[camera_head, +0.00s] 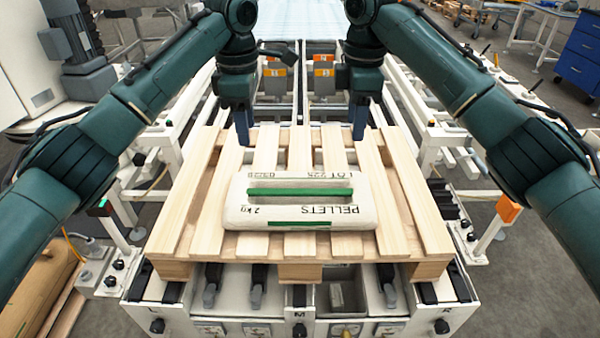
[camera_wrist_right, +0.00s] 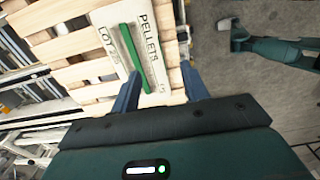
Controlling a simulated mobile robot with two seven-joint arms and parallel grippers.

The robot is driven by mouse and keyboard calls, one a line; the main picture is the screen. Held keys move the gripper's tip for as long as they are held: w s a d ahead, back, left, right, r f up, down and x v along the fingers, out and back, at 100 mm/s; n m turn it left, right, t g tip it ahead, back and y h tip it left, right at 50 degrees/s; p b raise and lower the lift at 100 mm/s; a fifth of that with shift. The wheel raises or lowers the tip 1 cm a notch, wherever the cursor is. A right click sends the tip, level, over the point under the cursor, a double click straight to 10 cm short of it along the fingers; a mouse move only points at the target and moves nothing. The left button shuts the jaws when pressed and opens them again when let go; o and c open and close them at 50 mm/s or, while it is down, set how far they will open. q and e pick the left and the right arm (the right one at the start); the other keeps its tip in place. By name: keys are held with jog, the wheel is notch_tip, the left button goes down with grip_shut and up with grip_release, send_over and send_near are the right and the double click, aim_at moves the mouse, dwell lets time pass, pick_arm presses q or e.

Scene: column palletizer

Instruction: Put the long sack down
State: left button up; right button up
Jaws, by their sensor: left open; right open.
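The long sack (camera_head: 300,213), white with green stripes and the word PELLETS, lies flat on the wooden pallet (camera_head: 195,215), towards its front edge. Its long side runs left to right. In the right wrist view the sack (camera_wrist_right: 155,50) lies beyond the fingertips. My left gripper (camera_head: 243,132) points down over the back left of the pallet, behind the sack. My right gripper (camera_head: 359,128) points down over the back right; its blue fingers also show in the right wrist view (camera_wrist_right: 160,88). Both grippers are open, empty and apart from the sack.
The pallet stands on a white conveyor frame (camera_head: 240,310) with several levers and knobs. Brown material (camera_head: 40,290) lies at the lower left. A blue cabinet (camera_head: 580,55) stands at the far right. Bare slats surround the sack.

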notch_tip(320, 180, up, 10)
jog(key=shift+w+f, duration=0.15)
jog(key=shift+f, duration=0.1)
dwell(0.5)
